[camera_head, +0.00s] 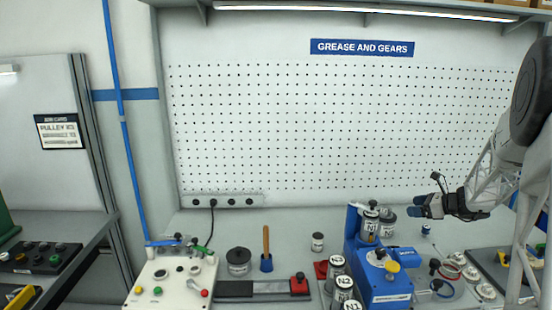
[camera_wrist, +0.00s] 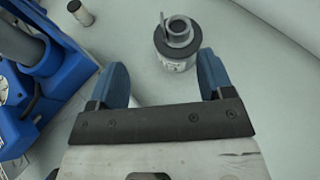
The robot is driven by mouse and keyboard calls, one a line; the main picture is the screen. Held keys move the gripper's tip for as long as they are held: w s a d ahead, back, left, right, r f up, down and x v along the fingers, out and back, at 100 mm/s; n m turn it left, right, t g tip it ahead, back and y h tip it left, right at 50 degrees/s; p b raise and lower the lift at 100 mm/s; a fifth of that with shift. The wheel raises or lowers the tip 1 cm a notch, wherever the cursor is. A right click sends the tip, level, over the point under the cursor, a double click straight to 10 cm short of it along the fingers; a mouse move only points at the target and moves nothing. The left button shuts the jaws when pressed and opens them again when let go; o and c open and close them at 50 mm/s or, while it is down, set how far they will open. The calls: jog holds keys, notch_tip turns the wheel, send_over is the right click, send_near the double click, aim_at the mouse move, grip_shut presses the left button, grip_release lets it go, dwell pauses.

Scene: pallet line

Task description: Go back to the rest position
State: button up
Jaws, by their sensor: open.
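My gripper (camera_head: 416,207) is at the right in the head view, held above the bench and pointing left. In the wrist view its two blue fingers (camera_wrist: 163,75) are spread apart with nothing between them. A grey canister with a dark lid and a ring-shaped top (camera_wrist: 177,45) stands just beyond the fingertips in that view, apart from them. A similar grey canister (camera_head: 387,224) stands below and left of the gripper in the head view. I cannot tell the exact height of the gripper above it.
A blue machine (camera_head: 388,288) stands left of and below my gripper, also at the left in the wrist view (camera_wrist: 58,75). Labelled canisters (camera_head: 337,264) crowd beside it. A small jar (camera_head: 317,242) stands farther left. The air before the pegboard (camera_head: 330,130) looks clear.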

jog(key=s+a+r+n+g+h, duration=0.1)
jog(key=s+a+r+n+g, duration=0.1)
jog(key=s+a+r+n, duration=0.4)
jog(key=s+a+r+n+g+h, duration=0.1)
jog(key=s+a+r+n, duration=0.1)
jog(key=s+a+r, duration=0.65)
jog(key=s+a+r+n+g+h, duration=0.15)
jog(key=s+a+n, duration=0.3)
jog(key=a, duration=0.55)
jog(key=s+a+r+n+h, duration=0.1)
jog(key=s+a+n+h, duration=0.2)
jog(key=s, duration=0.8)
jog(key=s+a+r+n+h, duration=0.1)
jog(key=s+a+n, duration=0.2)
jog(key=s+n, duration=0.5)
jog(key=s+a+r+n+h, duration=0.15)
jog(key=s+a, duration=0.25)
jog(key=s, duration=0.9)
notch_tip(320, 180, down, 10)
jog(key=w+g, duration=0.1)
jog(key=g, duration=0.1)
jog(key=shift+w+d+r+n+h, duration=0.2)
jog(key=shift+d+n+h, duration=0.1)
jog(key=shift+d+n, duration=0.1)
